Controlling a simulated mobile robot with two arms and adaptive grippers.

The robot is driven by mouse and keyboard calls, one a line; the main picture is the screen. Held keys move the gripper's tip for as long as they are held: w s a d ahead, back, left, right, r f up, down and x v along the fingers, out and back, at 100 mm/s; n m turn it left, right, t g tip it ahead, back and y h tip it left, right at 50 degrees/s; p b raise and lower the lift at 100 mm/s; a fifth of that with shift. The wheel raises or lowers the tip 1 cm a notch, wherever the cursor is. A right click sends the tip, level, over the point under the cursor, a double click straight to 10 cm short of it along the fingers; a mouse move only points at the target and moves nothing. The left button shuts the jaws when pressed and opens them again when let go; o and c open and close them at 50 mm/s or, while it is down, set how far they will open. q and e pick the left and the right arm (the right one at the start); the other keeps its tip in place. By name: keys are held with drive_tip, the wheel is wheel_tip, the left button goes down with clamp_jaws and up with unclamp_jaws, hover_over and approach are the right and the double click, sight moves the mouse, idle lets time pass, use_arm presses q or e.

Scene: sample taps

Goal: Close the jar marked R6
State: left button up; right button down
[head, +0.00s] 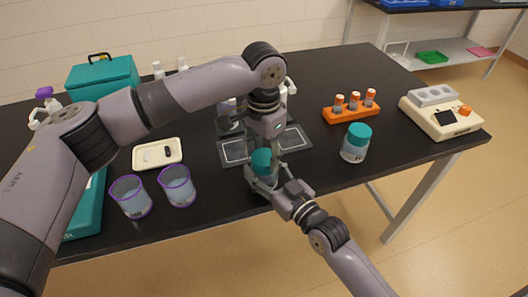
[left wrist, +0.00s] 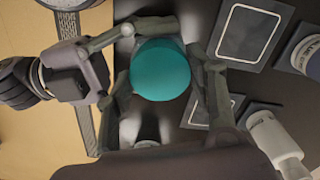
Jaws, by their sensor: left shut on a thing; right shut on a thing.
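In the head view a jar with a teal lid (head: 261,161) stands near the front edge of the table; its body is mostly hidden by my grippers. My left gripper (head: 264,153) comes down from above, shut on the lid. In the left wrist view the round lid (left wrist: 160,68) sits between its fingers. My right gripper (head: 264,181) reaches in from the front, low around the jar body, and is shut on it. I cannot read the jar's marking or tell how tightly the lid sits. A second teal-lidded jar (head: 354,146) stands apart to the right, its label too small to read.
Two purple-rimmed beakers (head: 131,197) and a white tray (head: 157,153) are to the left. Dark mats with pale outlines (head: 235,151) lie behind the jar. An orange rack (head: 351,112) with orange-capped tubes and a beige device (head: 441,115) stand to the right.

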use_arm(q)
drive_tip(key=shift+c, duration=1.1)
drive_tip(key=o, duration=1.4)
drive_tip(key=shift+r, duration=0.15)
wheel_tip(320, 180, up, 12)
drive_tip(key=shift+f, duration=0.15)
use_arm(e)
drive_tip(key=c, duration=0.6)
unclamp_jaws()
